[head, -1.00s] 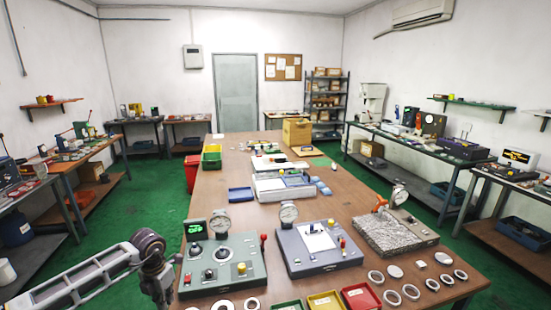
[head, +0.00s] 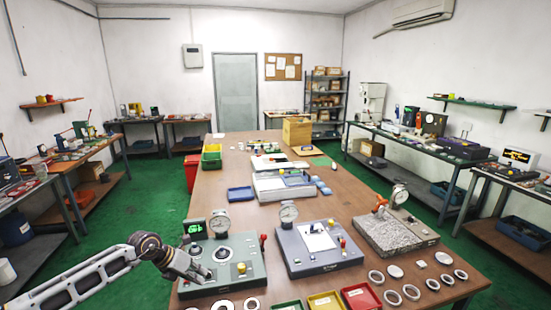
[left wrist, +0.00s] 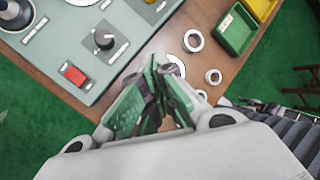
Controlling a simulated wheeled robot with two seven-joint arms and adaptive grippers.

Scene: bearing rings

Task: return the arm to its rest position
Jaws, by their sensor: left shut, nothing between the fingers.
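My left arm comes in from the lower left in the head view. Its gripper (head: 206,279) is over the front left part of the grey-green control panel (head: 250,275). In the left wrist view the left gripper's fingers (left wrist: 163,72) are together with nothing between them. The panel (left wrist: 140,30) and its black knob (left wrist: 104,39) lie beyond them at the upper left. White rings (left wrist: 194,40) lie on the brown table right of the fingertips. I cannot tell the exact height of the gripper over the panel. My right gripper is not in view.
A grey-blue panel with a dial (head: 318,262) and a stone-like plate (head: 385,232) stand to the right. Green (head: 290,305), yellow (head: 325,300) and red (head: 360,296) bins are at the front edge. Several rings (head: 411,292) lie at the right. Green floor is left of the table.

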